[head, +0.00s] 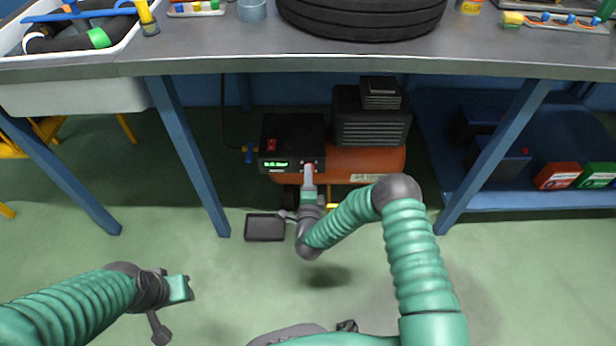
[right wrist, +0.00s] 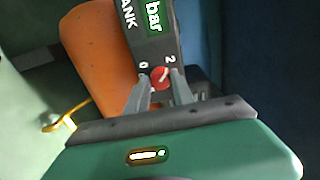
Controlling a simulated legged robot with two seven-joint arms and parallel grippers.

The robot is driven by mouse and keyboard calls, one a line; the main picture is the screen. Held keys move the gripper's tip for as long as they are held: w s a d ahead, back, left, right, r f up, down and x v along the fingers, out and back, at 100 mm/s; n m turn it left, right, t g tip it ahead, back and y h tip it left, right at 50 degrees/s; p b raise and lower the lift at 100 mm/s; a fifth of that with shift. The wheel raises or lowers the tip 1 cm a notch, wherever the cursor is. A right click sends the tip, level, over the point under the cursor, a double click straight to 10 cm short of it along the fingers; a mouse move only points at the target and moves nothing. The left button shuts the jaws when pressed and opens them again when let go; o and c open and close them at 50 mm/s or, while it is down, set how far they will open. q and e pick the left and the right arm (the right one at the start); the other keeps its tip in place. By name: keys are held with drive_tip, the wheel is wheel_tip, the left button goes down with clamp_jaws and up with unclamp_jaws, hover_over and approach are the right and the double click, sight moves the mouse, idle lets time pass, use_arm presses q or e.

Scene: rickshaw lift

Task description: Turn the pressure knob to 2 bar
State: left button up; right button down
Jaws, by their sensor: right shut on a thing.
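The compressor's black control box (head: 290,135) with a lit green display (head: 276,164) sits under the workbench, by the orange tank (head: 385,160). In the right wrist view the red pressure knob (right wrist: 160,77) sits on the panel (right wrist: 155,45) between the printed marks 0 and 2. A pale pointer line shows on its face, but its exact setting is hard to tell. My right gripper (head: 308,180) is at the panel's lower right. Its fingers (right wrist: 160,88) are shut on the knob, one on each side. My left gripper (head: 182,288) is low at the left, away from the compressor; its jaw gap is unclear.
The workbench (head: 220,62) overhangs the compressor, with blue legs (head: 190,155) on both sides. A black tray (head: 265,228) lies on the floor at the front left. A blue shelf (head: 530,200) with red and green boxes stands at right. The green floor in front is mostly clear.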

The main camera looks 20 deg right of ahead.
drive_tip(key=shift+s+d+f, duration=0.1)
drive_tip(key=shift+s+f, duration=0.05)
drive_tip(key=shift+f, duration=0.1)
drive_tip(key=c, duration=1.3)
unclamp_jaws()
drive_tip(key=shift+o, duration=1.1)
drive_tip(key=shift+r, duration=0.1)
drive_tip(key=f+p+v, duration=0.1)
drive_tip(key=p+v, duration=1.5)
drive_tip(key=shift+s+r, duration=0.35)
drive_tip(key=shift+r, duration=0.1)
